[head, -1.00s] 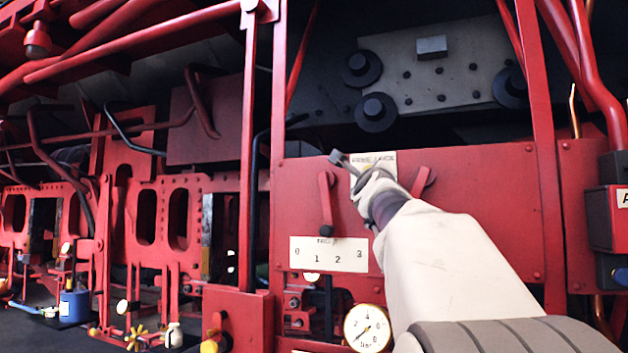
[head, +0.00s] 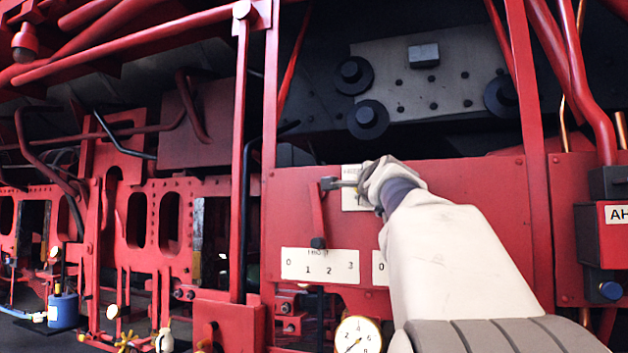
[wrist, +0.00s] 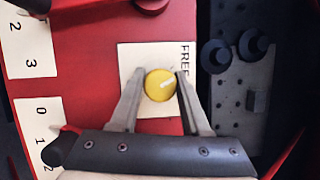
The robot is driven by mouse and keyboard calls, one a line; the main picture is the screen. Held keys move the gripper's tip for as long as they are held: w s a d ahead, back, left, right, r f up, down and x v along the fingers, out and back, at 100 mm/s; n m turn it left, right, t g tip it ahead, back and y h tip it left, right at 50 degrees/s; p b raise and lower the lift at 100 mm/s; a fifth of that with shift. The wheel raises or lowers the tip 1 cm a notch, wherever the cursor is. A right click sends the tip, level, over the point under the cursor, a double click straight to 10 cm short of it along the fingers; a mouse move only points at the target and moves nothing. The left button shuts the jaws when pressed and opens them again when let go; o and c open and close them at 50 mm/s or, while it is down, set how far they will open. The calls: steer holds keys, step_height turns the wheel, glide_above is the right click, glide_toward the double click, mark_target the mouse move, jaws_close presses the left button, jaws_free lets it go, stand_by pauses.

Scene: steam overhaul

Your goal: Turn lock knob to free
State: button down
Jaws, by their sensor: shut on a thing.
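The lock knob is a round yellow knob (wrist: 158,88) with a short white mark. In the wrist view the mark points right and slightly up. The knob sits on a white plate (wrist: 130,60) with "FREE" printed along its right edge; other lettering is hidden. My gripper (wrist: 160,76) has one finger on each side of the knob and is shut on it. In the head view my gripper (head: 348,184) is at the plate (head: 351,201) on the red panel and hides the knob.
A red lever (head: 317,215) stands just left of my gripper, above a numbered scale plate (head: 320,265). A second scale plate (head: 379,270) is partly behind my arm. A gauge (head: 357,338) is below. Dark round bosses (head: 368,119) stand above the panel.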

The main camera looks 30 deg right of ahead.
steer(key=shift+r+n+g+y+p, duration=0.2)
steer(key=shift+n+g+y+p, duration=0.2)
steer(key=shift+n+p, duration=0.9)
steer(key=shift+n, duration=0.4)
steer(key=shift+c, duration=2)
jaws_free()
steer(key=shift+f, duration=0.15)
steer(key=shift+s, duration=0.1)
